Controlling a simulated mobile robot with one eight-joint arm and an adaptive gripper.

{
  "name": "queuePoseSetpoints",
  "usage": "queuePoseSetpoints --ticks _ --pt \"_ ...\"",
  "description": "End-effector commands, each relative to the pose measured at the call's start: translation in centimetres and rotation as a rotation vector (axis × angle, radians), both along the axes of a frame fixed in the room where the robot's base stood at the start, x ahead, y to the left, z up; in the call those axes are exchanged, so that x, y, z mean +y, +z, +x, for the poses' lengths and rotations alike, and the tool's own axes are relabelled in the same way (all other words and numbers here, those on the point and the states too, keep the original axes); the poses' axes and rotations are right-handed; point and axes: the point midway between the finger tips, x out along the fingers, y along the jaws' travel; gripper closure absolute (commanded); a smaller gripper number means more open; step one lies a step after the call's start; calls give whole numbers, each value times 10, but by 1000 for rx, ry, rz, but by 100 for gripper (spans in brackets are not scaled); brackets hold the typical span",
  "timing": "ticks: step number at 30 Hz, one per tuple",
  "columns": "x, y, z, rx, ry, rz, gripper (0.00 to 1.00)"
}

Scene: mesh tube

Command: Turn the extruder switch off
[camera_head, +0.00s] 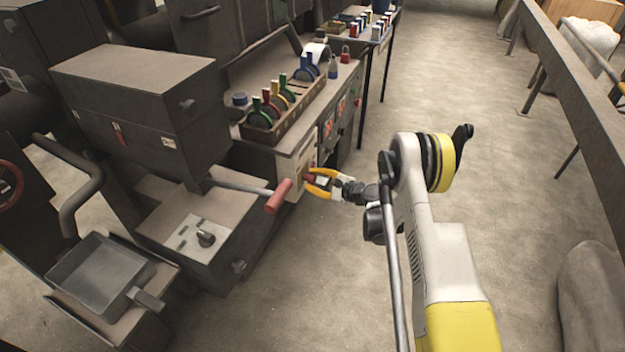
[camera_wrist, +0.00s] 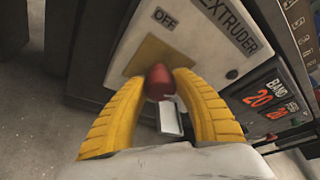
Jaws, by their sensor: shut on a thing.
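In the wrist view, the extruder switch (camera_wrist: 159,82) is a red-tipped knob on a tan plate of a pale panel (camera_wrist: 205,50). The panel is labelled "EXTRUDER", with an "OFF" label (camera_wrist: 166,19) above the plate. My gripper (camera_wrist: 160,76) has its two yellow fingers curved in on either side of the red knob, shut on it. In the head view, my gripper (camera_head: 309,177) reaches left to the panel on the front of the machine cabinet.
A red-handled lever (camera_head: 278,196) sticks out close to the left of my gripper. Red digital displays (camera_wrist: 262,97) sit right of the panel. A bench with coloured tools in a tray (camera_head: 290,112) is above. Open floor (camera_head: 440,80) lies to the right, with a dark rail (camera_head: 575,95) beyond.

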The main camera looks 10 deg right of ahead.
Motion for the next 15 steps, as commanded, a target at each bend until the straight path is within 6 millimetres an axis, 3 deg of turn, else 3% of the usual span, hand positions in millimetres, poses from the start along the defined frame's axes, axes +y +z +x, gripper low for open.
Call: queuePoseSetpoints --ticks 15 --pt "1 -1 0 -292 0 -212 97"
